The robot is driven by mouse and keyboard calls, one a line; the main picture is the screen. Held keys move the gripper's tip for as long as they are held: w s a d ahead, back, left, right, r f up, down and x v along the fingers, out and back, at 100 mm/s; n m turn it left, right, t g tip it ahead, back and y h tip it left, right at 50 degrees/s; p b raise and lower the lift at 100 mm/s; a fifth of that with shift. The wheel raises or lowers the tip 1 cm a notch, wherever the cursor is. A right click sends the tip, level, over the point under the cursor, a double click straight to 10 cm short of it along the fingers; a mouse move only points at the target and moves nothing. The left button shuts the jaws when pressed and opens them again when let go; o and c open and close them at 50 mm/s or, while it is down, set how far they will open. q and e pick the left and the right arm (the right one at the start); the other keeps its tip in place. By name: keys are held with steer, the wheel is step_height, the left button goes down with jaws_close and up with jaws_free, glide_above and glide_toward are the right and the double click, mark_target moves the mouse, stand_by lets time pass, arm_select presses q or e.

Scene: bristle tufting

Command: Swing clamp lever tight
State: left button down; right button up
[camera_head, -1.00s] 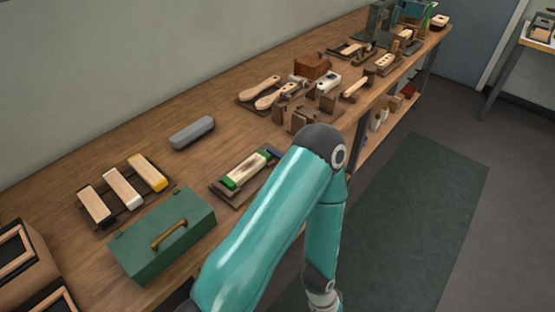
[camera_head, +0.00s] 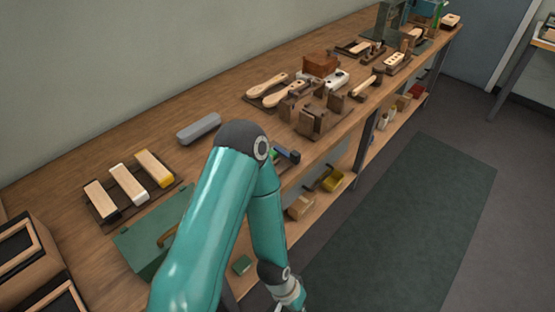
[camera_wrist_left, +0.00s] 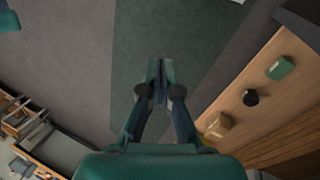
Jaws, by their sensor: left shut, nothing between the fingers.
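The clamp fixture sits at the bench's front edge, mostly hidden behind my left arm in the head view. Only a bit of its green part and a dark blue lever-like piece (camera_head: 288,155) show past my elbow. Whether the lever is tight cannot be seen. In the left wrist view my left gripper (camera_wrist_left: 161,75) is shut and empty, above the floor mat, apart from the bench. My right gripper is not in view.
A green toolbox (camera_head: 139,240) is partly behind my arm. Handled blocks on a tray (camera_head: 105,213), a grey bar (camera_head: 199,129) and wooden fixtures (camera_head: 317,119) stand on the bench. The lower shelf (camera_head: 313,216) holds small boxes. The green floor mat (camera_head: 405,230) is clear.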

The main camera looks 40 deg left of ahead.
arm_select(q)
steer(key=w+a+r+n+t+y+b, duration=0.1)
steer(key=w+a+r+n+t, duration=0.1)
steer(key=w+a+r+n, duration=0.55)
steer(key=w+a+r+n+t+y+b, duration=0.1)
steer(key=w+a+r+n+t+b, duration=0.3)
steer(key=a+n, duration=0.65)
steer(key=w+a+r+n+t, duration=0.1)
steer(key=w+a+r+n, duration=0.1)
steer(key=a+r+n, duration=0.2)
steer(key=w+a+r+n+t+y+p, duration=0.1)
steer(key=w+a+r+n, duration=0.2)
steer(key=r+n, duration=0.7)
steer(key=shift+w+a+r+n, duration=0.25)
steer(key=shift+a+r+n, duration=0.1)
steer(key=shift+a+n, duration=0.3)
steer(key=shift+f, duration=0.1)
